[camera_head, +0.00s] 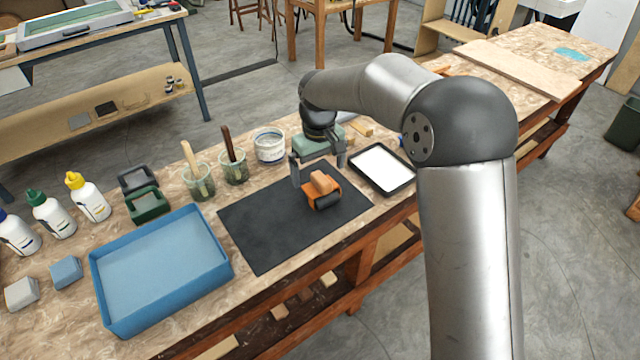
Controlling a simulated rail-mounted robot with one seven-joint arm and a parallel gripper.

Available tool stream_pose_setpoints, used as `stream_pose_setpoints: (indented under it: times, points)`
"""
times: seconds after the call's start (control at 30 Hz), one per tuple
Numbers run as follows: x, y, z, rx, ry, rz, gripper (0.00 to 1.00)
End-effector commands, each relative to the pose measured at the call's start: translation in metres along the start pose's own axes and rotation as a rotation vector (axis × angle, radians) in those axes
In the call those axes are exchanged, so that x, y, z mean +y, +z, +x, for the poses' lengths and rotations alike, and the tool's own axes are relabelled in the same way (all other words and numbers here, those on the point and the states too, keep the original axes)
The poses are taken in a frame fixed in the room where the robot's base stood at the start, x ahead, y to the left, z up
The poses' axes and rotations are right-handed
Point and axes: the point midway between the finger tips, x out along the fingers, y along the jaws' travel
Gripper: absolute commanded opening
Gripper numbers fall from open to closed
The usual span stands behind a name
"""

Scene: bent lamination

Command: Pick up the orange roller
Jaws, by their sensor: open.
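The orange roller (323,183) has an orange-brown block-like upper part and a dark cylinder below. It rests on the black mat (262,226) near the mat's right half. My gripper (318,182) points down over the roller. Its two dark fingers are apart, one to the left of the roller and one to the upper right. From this view I cannot tell whether either finger touches the roller or how low the fingertips reach.
A black-framed white tray (381,168) lies just right of the mat. A blue tray (162,270) is at its left. Jars with brushes (198,182) and a white tub (269,146) stand behind the mat. Glue bottles (88,198) stand far left. The mat's left half is clear.

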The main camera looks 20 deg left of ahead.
Motion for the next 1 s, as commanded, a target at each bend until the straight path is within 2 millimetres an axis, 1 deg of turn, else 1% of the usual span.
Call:
stream_pose_setpoints:
  times: [0.1, 0.23, 0.33, 0.53, 0.57, 0.6, 0.67, 0.7, 0.73, 1.0]
  points:
    - [0.003, -0.001, 0.019, -0.004, -0.001, 0.001, 1.0]
    - [0.003, -0.001, 0.035, -0.003, 0.0, 0.0, 1.0]
    - [0.003, -0.001, 0.039, -0.001, 0.001, 0.001, 1.0]
    - [0.003, -0.001, 0.04, 0.0, 0.001, 0.001, 1.0]
    - [0.003, -0.001, 0.04, 0.0, 0.001, 0.001, 0.92]
    - [0.003, -0.001, 0.04, 0.0, 0.001, 0.001, 0.81]
    - [0.003, -0.001, 0.04, 0.0, 0.0, 0.001, 0.64]
    - [0.003, -0.001, 0.04, 0.0, 0.001, 0.001, 0.53]
    - [0.003, -0.001, 0.039, 0.0, 0.001, 0.001, 0.47]
    - [0.003, -0.001, 0.038, 0.001, 0.001, 0.001, 0.47]
